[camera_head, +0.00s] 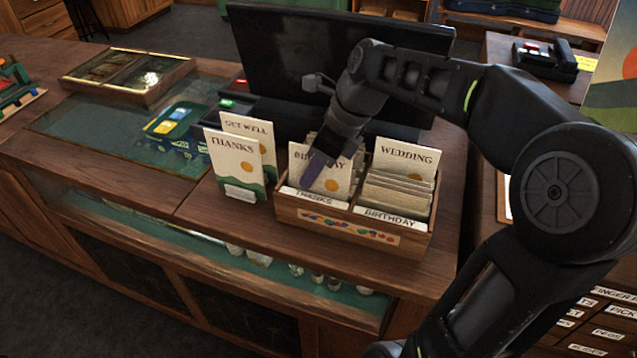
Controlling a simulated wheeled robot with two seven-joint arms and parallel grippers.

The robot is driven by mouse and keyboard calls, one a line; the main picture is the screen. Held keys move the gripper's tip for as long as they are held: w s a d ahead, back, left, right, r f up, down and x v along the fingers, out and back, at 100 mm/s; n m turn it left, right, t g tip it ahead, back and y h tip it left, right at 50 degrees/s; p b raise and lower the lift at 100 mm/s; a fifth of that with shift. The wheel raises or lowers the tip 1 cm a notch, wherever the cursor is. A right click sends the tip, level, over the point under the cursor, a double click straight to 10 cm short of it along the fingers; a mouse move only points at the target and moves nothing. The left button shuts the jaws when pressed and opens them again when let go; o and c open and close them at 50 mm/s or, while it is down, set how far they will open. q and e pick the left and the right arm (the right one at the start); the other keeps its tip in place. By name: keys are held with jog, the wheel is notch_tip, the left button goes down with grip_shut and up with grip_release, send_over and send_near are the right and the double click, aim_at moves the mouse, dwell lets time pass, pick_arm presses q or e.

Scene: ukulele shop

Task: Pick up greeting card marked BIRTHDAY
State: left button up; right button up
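The greeting card marked BIRTHDAY (337,183) stands upright in the left compartment of a wooden card box (351,235), behind a label reading THANKS (313,198). My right gripper (314,168) reaches down from above, with a finger in front of this card that covers the middle of its word. I cannot tell whether it touches or grips the card. A card marked WEDDING (407,158) stands in the right compartment, behind the label BIRTHDAY (389,217). My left gripper is not in view.
THANKS (233,163) and GET WELL (247,131) cards stand left of the box on the wooden counter (110,158). A dark monitor (285,60) stands behind. A card terminal (545,60) sits at the back right. A shallow display case (128,75) lies at the far left.

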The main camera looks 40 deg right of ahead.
grip_shut()
dwell(0.3)
jog(key=shift+r, duration=0.2)
notch_tip(320, 180, up, 10)
jog(key=shift+f, duration=0.1)
dwell(0.7)
